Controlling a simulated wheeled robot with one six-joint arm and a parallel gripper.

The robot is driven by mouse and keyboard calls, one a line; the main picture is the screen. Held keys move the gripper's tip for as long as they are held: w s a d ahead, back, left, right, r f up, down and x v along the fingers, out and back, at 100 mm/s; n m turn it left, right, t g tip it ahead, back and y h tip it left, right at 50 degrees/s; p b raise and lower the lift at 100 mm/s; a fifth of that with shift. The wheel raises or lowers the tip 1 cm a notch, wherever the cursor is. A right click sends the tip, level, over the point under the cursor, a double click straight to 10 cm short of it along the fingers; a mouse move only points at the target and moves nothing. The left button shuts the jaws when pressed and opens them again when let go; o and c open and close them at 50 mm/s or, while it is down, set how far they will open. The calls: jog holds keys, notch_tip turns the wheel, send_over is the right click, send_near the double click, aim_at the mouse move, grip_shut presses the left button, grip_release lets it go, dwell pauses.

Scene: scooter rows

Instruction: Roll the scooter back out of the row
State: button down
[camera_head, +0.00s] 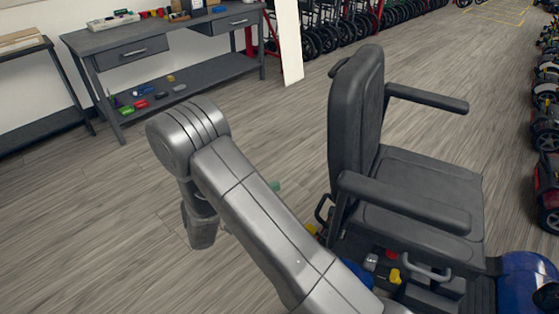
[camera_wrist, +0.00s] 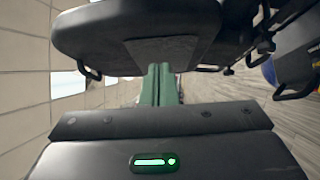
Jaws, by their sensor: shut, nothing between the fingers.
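The scooter has a black padded seat (camera_head: 420,185) with a tall backrest and two armrests. Blue body parts (camera_head: 525,280) show below it at the lower right of the head view. A dark handle loop (camera_head: 322,210) is behind the backrest. My gripper (camera_wrist: 160,88) has green fingers, closed together and empty. In the head view my arm hides most of it; a small green tip shows left of the backrest. In the wrist view a large dark padded part (camera_wrist: 130,35) of the scooter fills the top, beyond the fingers. I cannot tell whether they touch it.
A grey workbench (camera_head: 165,45) with tools and a lower shelf stands at the back left, beside a white post (camera_head: 289,45). Rows of wheeled chairs (camera_head: 345,30) line the back, and scooters (camera_head: 546,110) line the right edge. Open wood floor (camera_head: 120,230) lies to the left.

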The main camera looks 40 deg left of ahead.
send_near(328, 175)
jog(key=w+a+f, duration=0.1)
jog(key=w, duration=0.4)
jog(key=shift+w+d+r+b, duration=0.1)
jog(key=shift+w+d+b, duration=0.05)
jog(key=shift+d, duration=0.45)
jog(key=shift+w+d+r+b, duration=0.15)
jog(key=shift+w+d, duration=0.05)
jog(key=shift+d, duration=0.4)
jog(key=shift+w+d+r+b, duration=0.1)
jog(key=shift+w+d+b, duration=0.05)
jog(key=shift+d, duration=0.45)
